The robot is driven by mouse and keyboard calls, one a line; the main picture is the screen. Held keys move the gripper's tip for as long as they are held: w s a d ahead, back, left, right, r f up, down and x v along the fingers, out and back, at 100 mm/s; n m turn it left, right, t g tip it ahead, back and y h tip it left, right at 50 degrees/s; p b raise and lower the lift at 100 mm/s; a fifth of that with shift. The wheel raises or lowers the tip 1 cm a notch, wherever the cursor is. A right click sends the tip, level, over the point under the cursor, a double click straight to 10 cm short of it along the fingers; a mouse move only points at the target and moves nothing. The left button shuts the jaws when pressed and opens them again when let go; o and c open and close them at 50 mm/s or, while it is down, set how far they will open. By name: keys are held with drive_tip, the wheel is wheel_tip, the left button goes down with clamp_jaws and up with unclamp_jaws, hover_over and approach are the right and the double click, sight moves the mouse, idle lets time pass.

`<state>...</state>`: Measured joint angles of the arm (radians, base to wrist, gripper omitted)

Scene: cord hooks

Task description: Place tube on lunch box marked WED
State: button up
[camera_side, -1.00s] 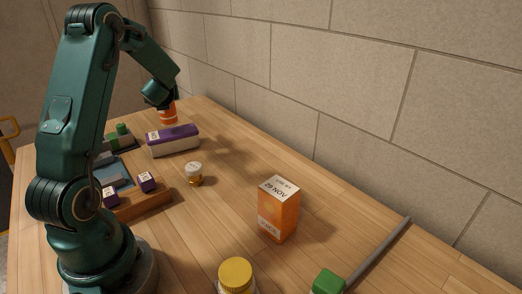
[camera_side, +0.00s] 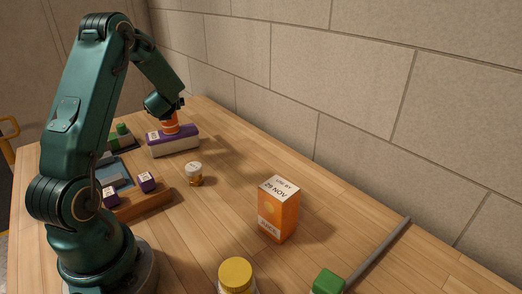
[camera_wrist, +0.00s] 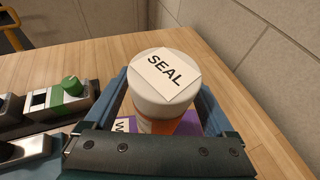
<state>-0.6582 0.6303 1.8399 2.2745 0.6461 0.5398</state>
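The tube (camera_side: 170,126) is orange with a white band. In the wrist view its white cap (camera_wrist: 166,80) reads SEAL. My gripper (camera_side: 168,112) is shut on it, with a blue finger on each side in the wrist view. The tube is upright over the purple-lidded lunch box (camera_side: 176,147); I cannot tell whether its base touches the lid. The lunch box has a pale body and a white label on its lid. In the wrist view the purple lid (camera_wrist: 189,127) is mostly hidden, and only a W of its label shows.
A small white-capped jar (camera_side: 194,175) and an orange carton (camera_side: 278,212) stand nearer. A wall bounds the right.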

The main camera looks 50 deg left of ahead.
drive_tip(key=shift+r, duration=0.15)
drive_tip(key=shift+d+r, duration=0.15)
drive_tip(key=shift+d, duration=0.1)
drive_tip(key=s+d+r+n+g+h, duration=0.1)
drive_tip(key=s+d+r+n, duration=0.1)
drive_tip(key=s+d+n, duration=0.35)
drive_tip(key=s+d+r+n, duration=0.2)
drive_tip(key=d+r, duration=0.1)
drive_tip(key=d, duration=0.6)
drive_tip(key=s+d+n+h, duration=0.2)
drive_tip(key=d+n+h, duration=0.3)
drive_tip(key=d, duration=0.8)
drive_tip(key=s+d+n+t+h, duration=0.1)
drive_tip(key=d+n+h, duration=0.5)
drive_tip(key=d+n, duration=0.4)
drive_tip(key=d, duration=0.2)
drive_tip(key=shift+s+d+f+t+h, duration=0.3)
drive_tip(key=shift+s+d, duration=0.1)
